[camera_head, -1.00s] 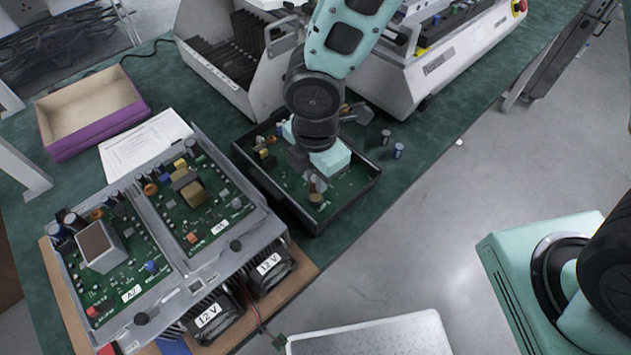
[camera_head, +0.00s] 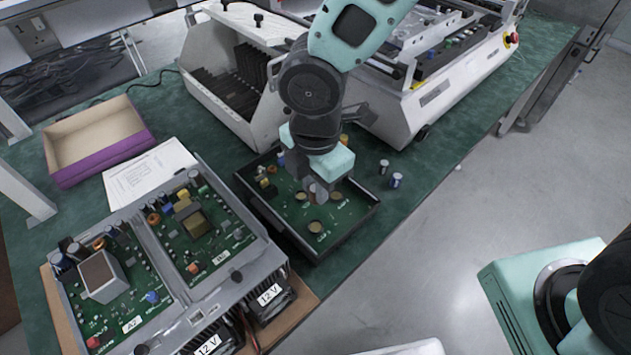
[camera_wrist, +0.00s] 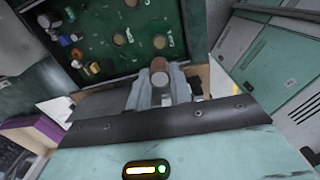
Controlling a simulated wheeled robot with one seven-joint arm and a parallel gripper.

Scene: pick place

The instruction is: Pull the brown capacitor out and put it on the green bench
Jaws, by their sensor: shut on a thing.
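My gripper (camera_head: 316,190) is shut on the brown capacitor (camera_wrist: 158,66) and holds it above the black tray (camera_head: 345,234). In the wrist view, the brown body with a grey round end sits between the two grey fingers of my gripper (camera_wrist: 158,88). In the head view the capacitor is small and partly hidden by the fingers. The green circuit board (camera_head: 285,207) in the tray shows several bare round spots below the gripper; it also shows in the wrist view (camera_wrist: 110,60). The green bench (camera_head: 435,165) has bare room right of the tray.
Two small capacitors, a grey one (camera_head: 384,167) and a blue one (camera_head: 396,181), stand on the bench right of the tray. A large white machine (camera_head: 430,97) stands behind. A metal unit with two boards (camera_head: 262,240) stands at left. A purple-sided box (camera_head: 105,158) is farther left.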

